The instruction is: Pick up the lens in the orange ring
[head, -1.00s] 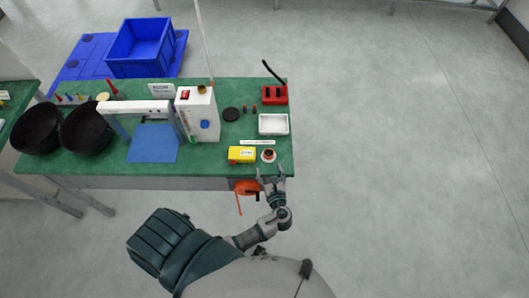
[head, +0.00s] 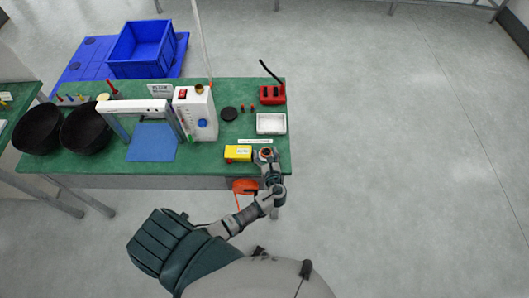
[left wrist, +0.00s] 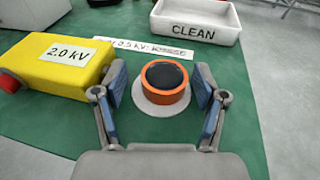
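The lens in the orange ring (left wrist: 165,82) is a dark round disc set in an orange ring. It stands on a round white base (left wrist: 160,105) on the green bench top. My left gripper (left wrist: 162,95) is open, with one blue-padded finger on each side of the ring and a gap visible on both sides. In the head view my left gripper (head: 267,159) is over the front right edge of the bench and partly covers the lens (head: 266,152). My right gripper does not show.
A yellow box labelled 2.0 kV (left wrist: 62,65) stands close left of the left finger. A white tray marked CLEAN (left wrist: 196,22) and a paper label strip (left wrist: 155,45) lie behind. A white machine (head: 196,115) stands farther left. Bare green bench (left wrist: 240,110) shows at the right.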

